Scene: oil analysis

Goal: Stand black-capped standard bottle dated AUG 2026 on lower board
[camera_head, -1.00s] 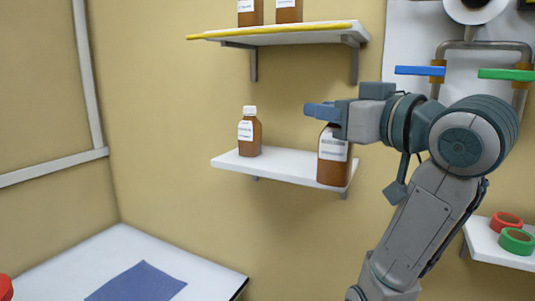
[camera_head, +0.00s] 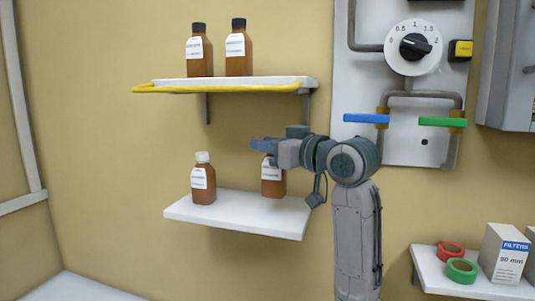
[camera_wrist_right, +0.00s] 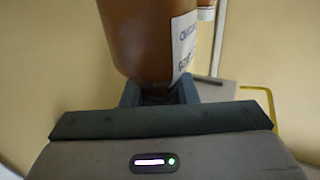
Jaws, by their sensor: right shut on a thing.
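My right gripper (camera_head: 264,146) is shut on the neck of a brown bottle (camera_head: 272,181) with a white label. Its cap is hidden by the fingers. The bottle is upright over the right part of the white lower board (camera_head: 238,214); I cannot tell whether its base touches the board. In the right wrist view, the brown bottle (camera_wrist_right: 150,38) is between the fingers (camera_wrist_right: 160,94), its label partly cut off and its date unreadable. A white-capped brown bottle (camera_head: 203,184) stands on the lower board to the left. My left gripper is not in view.
Two black-capped brown bottles (camera_head: 200,54) (camera_head: 238,52) stand on the yellow-edged upper board (camera_head: 280,82), above my gripper. A panel with blue (camera_head: 366,118) and green handles (camera_head: 442,122) is right. Tape rolls (camera_head: 461,271) and a filter box (camera_head: 503,254) sit on another shelf.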

